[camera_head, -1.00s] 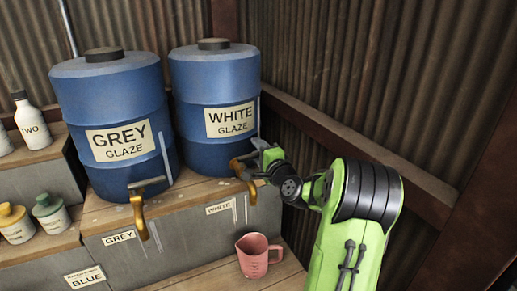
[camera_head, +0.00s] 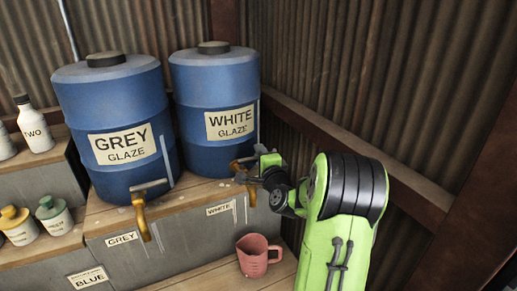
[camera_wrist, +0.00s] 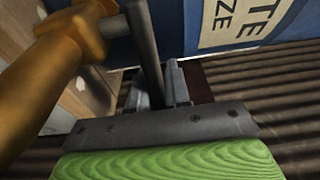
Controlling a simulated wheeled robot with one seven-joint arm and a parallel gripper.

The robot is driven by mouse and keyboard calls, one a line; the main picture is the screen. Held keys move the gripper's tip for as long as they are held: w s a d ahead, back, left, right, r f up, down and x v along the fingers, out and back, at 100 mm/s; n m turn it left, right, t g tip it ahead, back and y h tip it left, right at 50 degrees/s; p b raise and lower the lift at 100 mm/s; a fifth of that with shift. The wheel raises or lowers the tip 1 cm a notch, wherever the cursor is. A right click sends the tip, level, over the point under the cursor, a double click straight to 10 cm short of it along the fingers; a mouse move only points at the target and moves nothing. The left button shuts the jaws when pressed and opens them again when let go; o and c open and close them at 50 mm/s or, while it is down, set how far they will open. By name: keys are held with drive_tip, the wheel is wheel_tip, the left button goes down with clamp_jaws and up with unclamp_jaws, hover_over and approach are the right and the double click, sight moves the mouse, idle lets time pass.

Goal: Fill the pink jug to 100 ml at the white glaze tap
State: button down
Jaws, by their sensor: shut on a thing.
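The pink jug (camera_head: 257,254) stands upright on the lower wooden shelf, below the white glaze tap. The blue white-glaze barrel (camera_head: 213,82) stands on the upper shelf, its brass tap (camera_head: 246,184) jutting out at the front. My gripper (camera_head: 257,168) is at this tap. In the wrist view, my gripper (camera_wrist: 158,95) is shut on the tap's dark handle bar (camera_wrist: 143,45), beside the brass spout (camera_wrist: 50,80). No stream from the spout can be made out. The jug's inside and any level mark cannot be read from here.
The grey-glaze barrel (camera_head: 113,110) with its own brass tap (camera_head: 143,215) stands to the left. Several small bottles, one a white bottle (camera_head: 34,125), are at the far left. A corrugated wall with a wooden rail (camera_head: 330,140) closes the right side.

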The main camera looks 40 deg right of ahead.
drive_tip(key=shift+s+m+g+h+p, duration=0.2)
drive_tip(key=shift+m+g+h+p, duration=0.15)
drive_tip(key=shift+h, duration=0.25)
drive_tip(key=c, duration=1.2)
unclamp_jaws()
drive_tip(key=shift+o, duration=0.2)
drive_tip(key=shift+s+a, duration=0.1)
drive_tip(key=b+v, duration=1)
drive_tip(key=v, duration=0.5)
drive_tip(key=shift+s, duration=0.25)
drive_tip(key=shift+f, duration=0.1)
